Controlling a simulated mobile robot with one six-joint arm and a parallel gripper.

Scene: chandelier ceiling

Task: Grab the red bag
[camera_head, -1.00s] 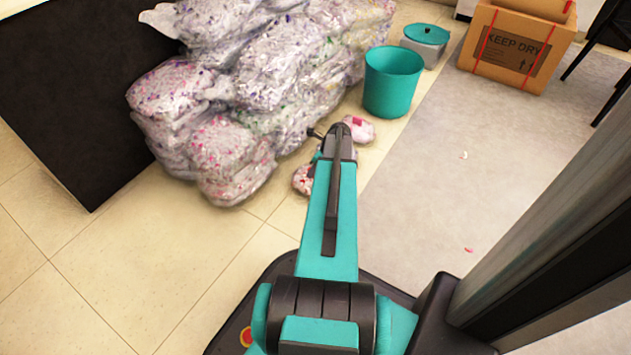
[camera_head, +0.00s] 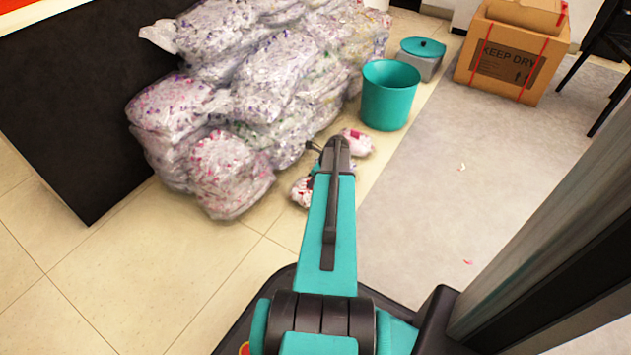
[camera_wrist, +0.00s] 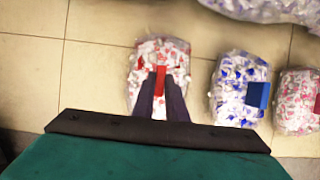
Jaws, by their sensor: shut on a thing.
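The red bag (camera_wrist: 145,62) is a clear plastic bag of red and white scraps with a red tag (camera_wrist: 161,79). It lies on the tiled floor in the wrist view. My gripper (camera_wrist: 161,92) is over it, its dark fingers close together on the red tag. A part of the bag (camera_head: 301,192) shows beside my arm in the head view. My arm hides the fingertips there. A blue-tagged bag (camera_wrist: 231,95) and a pink bag (camera_wrist: 296,108) lie to the right in the wrist view.
A large pile of clear scrap bags (camera_head: 245,110) stands at the back left beside a dark counter (camera_head: 75,100). A teal bin (camera_head: 390,98), a lidded container (camera_head: 422,62) and a cardboard box (camera_head: 512,60) stand at the back right. The grey mat (camera_head: 430,220) is mostly clear.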

